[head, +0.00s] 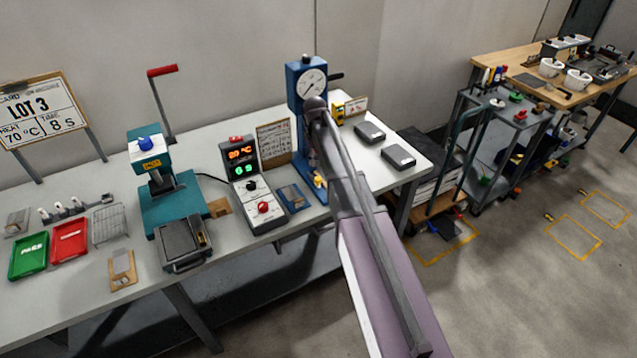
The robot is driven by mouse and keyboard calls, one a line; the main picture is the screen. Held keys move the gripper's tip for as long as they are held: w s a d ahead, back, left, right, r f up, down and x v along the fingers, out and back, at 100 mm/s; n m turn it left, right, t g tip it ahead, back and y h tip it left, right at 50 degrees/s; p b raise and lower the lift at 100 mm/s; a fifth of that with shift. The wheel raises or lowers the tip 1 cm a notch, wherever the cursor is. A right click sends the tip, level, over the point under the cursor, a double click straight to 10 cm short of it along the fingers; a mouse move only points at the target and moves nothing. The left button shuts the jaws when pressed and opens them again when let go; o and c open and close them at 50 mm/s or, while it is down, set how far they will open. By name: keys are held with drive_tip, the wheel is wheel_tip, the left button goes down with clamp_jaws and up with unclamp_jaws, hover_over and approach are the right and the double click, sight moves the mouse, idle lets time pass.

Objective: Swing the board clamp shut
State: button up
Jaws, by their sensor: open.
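I cannot tell for sure which part is the board clamp. A dark hinged plate fixture (183,243) sits at the front of the teal press (172,200) on the bench; whether it is open or closed is unclear. A brown clipboard-like sheet (273,143) stands behind the control box. My arm reaches up from the bottom middle, its far end in front of the blue gauge stand (306,80). My gripper's fingers do not show; the arm hides what lies behind it.
The control box (252,185) with lit digits stands right of the press. A green tray (28,256), a red tray (69,241) and a wire rack (110,224) lie left. Two dark boxes (398,156) (369,132) lie right. A grey cart (508,125) stands beyond.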

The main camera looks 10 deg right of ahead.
sight(318, 179)
drive_tip(key=shift+w+d+f+b, duration=0.1)
drive_tip(key=shift+f+b, duration=2.35)
drive_tip(key=shift+f, duration=0.15)
drive_tip(key=shift+w+d+f+b, duration=0.1)
drive_tip(key=shift+f+b, duration=2.35)
drive_tip(key=shift+f, duration=0.15)
drive_tip(key=shift+c, duration=0.2)
clamp_jaws()
